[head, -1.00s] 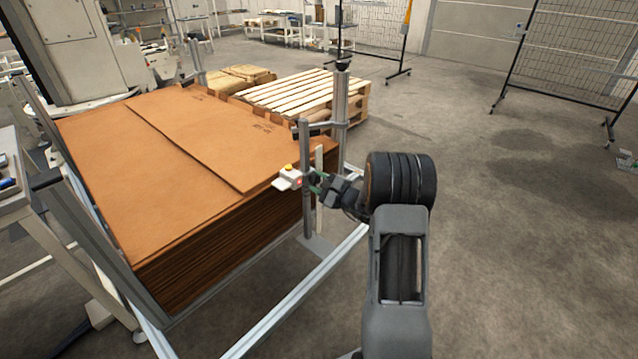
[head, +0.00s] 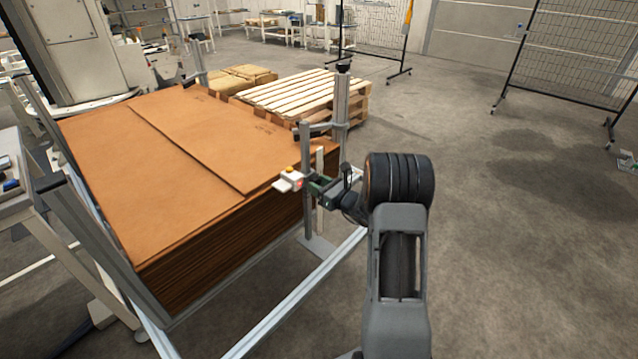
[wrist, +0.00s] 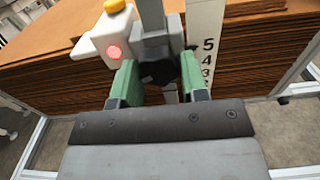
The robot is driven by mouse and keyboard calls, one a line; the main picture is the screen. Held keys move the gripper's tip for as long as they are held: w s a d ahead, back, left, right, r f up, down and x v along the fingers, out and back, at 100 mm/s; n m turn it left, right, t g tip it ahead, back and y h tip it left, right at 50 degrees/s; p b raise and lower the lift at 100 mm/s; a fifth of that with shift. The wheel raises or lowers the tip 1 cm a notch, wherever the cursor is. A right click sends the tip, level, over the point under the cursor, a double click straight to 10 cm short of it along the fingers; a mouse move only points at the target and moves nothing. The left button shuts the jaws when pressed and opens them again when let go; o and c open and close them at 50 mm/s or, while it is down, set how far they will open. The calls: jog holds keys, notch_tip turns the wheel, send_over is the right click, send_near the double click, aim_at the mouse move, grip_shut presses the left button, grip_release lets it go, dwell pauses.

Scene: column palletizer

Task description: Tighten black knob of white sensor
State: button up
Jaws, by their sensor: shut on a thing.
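The white sensor (head: 290,178) has a yellow top and a red light and sits on a grey upright post (head: 306,215) beside the cardboard stack. It also shows at the upper left of the wrist view (wrist: 99,42). The black knob (wrist: 160,73) is in the middle of the wrist view, partly hidden between the fingers. My gripper (wrist: 160,82) has green fingertips on either side of the knob and is shut on it. In the head view my gripper (head: 319,188) reaches the post from the right.
A tall stack of brown cardboard sheets (head: 190,160) stands left of the post. A numbered scale strip (wrist: 205,45) stands just right of the knob. Metal frame rails (head: 290,295) run along the floor. Wooden pallets (head: 300,95) lie behind. Open floor lies to the right.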

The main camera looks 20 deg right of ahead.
jog(key=shift+r+m+p, duration=0.1)
jog(key=shift+m+p, duration=0.65)
jog(key=shift+m, duration=1.15)
jog(key=o, duration=0.9)
jog(key=shift+s, duration=0.1)
jog(key=v, duration=1.3)
jog(key=shift+s+d, duration=0.1)
jog(key=shift+s, duration=0.2)
